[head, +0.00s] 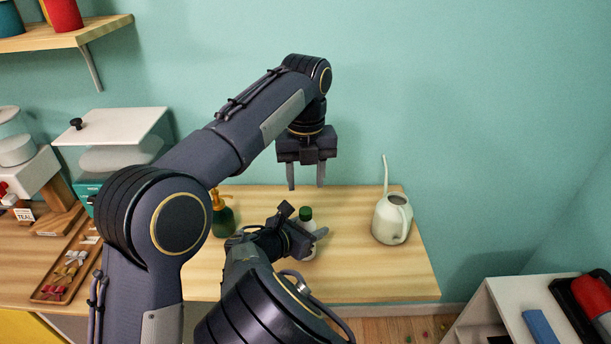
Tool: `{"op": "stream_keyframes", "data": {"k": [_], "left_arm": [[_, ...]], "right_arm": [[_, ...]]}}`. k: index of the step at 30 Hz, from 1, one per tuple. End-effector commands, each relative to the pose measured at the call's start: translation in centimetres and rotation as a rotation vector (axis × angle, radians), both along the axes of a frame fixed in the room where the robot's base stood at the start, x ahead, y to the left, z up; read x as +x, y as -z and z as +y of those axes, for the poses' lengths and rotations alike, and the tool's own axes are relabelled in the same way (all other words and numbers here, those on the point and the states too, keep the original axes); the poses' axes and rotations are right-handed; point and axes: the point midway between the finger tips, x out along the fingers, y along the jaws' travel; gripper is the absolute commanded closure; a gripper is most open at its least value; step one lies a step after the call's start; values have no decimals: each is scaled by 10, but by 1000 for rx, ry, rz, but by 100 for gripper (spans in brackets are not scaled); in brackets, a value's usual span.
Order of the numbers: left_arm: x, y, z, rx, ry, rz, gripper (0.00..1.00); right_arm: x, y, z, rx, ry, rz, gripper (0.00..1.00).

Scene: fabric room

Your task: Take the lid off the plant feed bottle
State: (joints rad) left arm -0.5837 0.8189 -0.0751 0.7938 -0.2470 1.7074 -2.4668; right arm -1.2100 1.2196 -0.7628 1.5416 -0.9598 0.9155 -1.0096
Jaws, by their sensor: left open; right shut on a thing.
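The plant feed bottle (308,226) is a small pale bottle with a dark green lid (305,213), upright on the wooden table (350,279). My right gripper (316,240) is low at the table and shut on the bottle's body, below the lid. The gripper and its wrist hide part of the bottle. My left gripper (306,186) hangs above the bottle, fingers pointing down. It is open and empty, with a clear gap between its fingertips and the lid.
A cream watering can (392,219) with a long spout stands right of the bottle. A dark green pump bottle (222,217) stands to the left. A wooden tray (52,286) of small items lies far left. The table's right front is clear.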

Motion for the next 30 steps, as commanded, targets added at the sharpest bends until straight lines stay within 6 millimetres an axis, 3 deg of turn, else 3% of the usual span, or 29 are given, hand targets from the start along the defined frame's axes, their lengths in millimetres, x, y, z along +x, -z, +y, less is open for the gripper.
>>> {"op": "stream_keyframes", "data": {"k": [6, 21, 30], "left_arm": [[0, 3, 0, 1, 154, 1, 57], [0, 70, 0, 0, 160, 2, 57], [0, 81, 0, -1, 159, 0, 57]], "right_arm": [[0, 0, 0, 0, 0, 0, 100], [0, 0, 0, 0, 0, 0, 100], [0, 0, 0, 0, 0, 0, 100]]}}
